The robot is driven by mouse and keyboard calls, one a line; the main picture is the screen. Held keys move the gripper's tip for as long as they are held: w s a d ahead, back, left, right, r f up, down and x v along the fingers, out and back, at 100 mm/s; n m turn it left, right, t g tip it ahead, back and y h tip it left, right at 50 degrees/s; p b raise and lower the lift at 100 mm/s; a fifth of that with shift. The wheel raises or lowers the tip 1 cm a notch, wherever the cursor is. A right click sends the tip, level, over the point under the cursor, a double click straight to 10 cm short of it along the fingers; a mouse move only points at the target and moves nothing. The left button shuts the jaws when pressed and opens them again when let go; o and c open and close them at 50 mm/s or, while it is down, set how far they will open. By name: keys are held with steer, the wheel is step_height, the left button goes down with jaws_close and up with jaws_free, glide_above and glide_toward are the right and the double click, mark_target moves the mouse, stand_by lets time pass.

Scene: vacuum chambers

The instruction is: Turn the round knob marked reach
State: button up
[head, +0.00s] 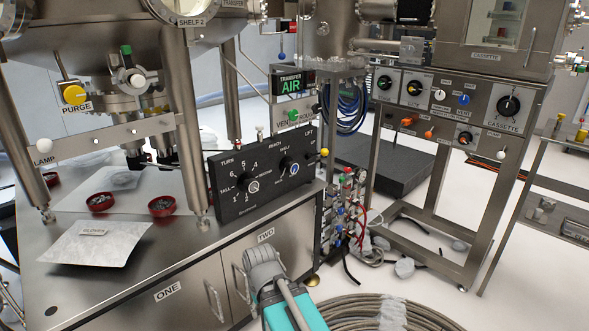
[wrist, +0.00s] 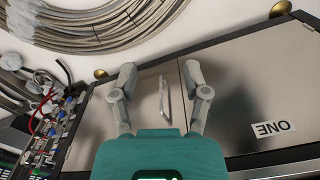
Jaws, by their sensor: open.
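A black control box (head: 265,178) stands on the steel cabinet top in the head view. Its face carries two round dials, a left knob (head: 252,186) ringed with numbers and a right knob (head: 293,169). The word REACH is printed along the top, between the dials and nearer the right one; small print is hard to read. My gripper (wrist: 158,75) is open and empty in the wrist view. Its fingers are spread in front of a cabinet door handle (wrist: 164,100). I see no contact with the handle. The knobs are not visible in the wrist view.
The cabinet front has doors marked ONE and TWO (head: 265,235). A hose coil (head: 375,312) lies on the floor at right. Small valves and cables (head: 350,205) crowd the cabinet's right side. Red dishes (head: 162,206) and a foil sheet (head: 95,243) lie left of the box.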

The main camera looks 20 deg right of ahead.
steer(key=o, duration=0.4)
steer(key=shift+w, duration=0.35)
steer(key=w+d+r+n+t+y, duration=0.15)
steer(key=w+y, duration=0.25)
steer(key=w, duration=0.5)
steer(key=n+t+y, duration=0.2)
steer(key=n+t, duration=0.1)
steer(key=t, duration=1.3)
glide_toward(295, 169)
steer(key=v, duration=0.3)
steer(key=shift+w+r+m+g, duration=0.1)
steer(key=shift+r+m+g, duration=0.15)
steer(key=shift+r, duration=0.1)
steer(key=shift+w, duration=0.15)
steer(key=x, duration=1.3)
steer(key=shift+w+a, duration=0.2)
steer(key=shift+a, duration=0.05)
